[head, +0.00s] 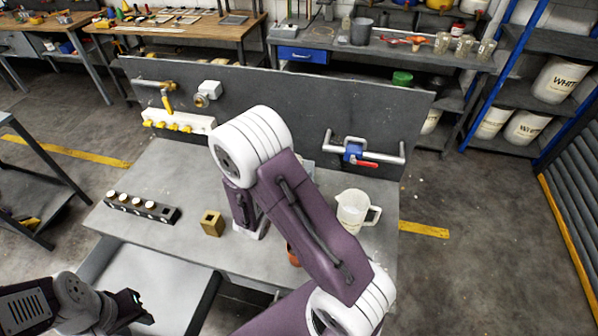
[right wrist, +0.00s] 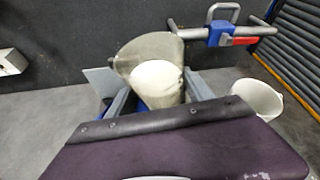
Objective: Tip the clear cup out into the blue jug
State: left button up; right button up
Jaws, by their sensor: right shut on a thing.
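My right gripper (right wrist: 157,97) is shut on a pale, see-through cup (right wrist: 150,48) in the right wrist view. A finger shows on each side of the cup, and a whitish rounded part (right wrist: 158,82) fills its near side. Whether anything is inside is unclear. Small blue patches show around the fingers; I cannot tell if they belong to a blue jug. A whitish jug with a handle (head: 353,211) stands upright at the bench's right; its rim shows in the right wrist view (right wrist: 257,98). My right arm hides the right gripper in the head view. My left gripper (head: 135,308) is at lower left, away from these.
The bench (head: 180,165) has a back panel (head: 300,110) with valves and a pipe with a red-handled valve (head: 355,154). A brass-coloured block (head: 212,223) and a black rack (head: 143,207) stand left. An orange-brown item (head: 292,256) is partly behind my arm.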

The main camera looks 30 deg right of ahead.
jog(key=shift+w+a, duration=0.1)
jog(key=shift+w, duration=0.15)
jog(key=shift+s+a+r, duration=0.1)
jog(key=shift+a+r, duration=0.05)
jog(key=shift+s+a+r+n, duration=0.25)
jog(key=shift+s+a+n, duration=0.05)
jog(key=shift+a, duration=0.05)
jog(key=shift+p, duration=0.5)
jog(key=shift+s+d+f+n+g+h+p, duration=0.1)
jog(key=shift+d+f+n+g+h+p, duration=0.25)
jog(key=shift+d+n+p, duration=0.25)
jog(key=shift+s+r+n+g+h+p, duration=0.15)
jog(key=shift+s+n+g+h+p, duration=0.15)
jog(key=shift+n+h+p, duration=0.45)
jog(key=shift+s+n+g, duration=0.2)
jog(key=shift+n+g, duration=0.05)
jog(key=shift+n, duration=0.7)
jog(key=shift+d+f+n+h+b, duration=0.15)
jog(key=shift+f+n+h+b, duration=0.3)
jog(key=shift+n+h, duration=0.2)
jog(key=shift+w+r, duration=0.1)
jog(key=shift+r, duration=0.1)
pick_arm(q)
jog(key=r, duration=0.3)
jog(key=shift+s+a+r, duration=0.15)
jog(key=shift+a, duration=0.2)
jog(key=shift+s, duration=0.1)
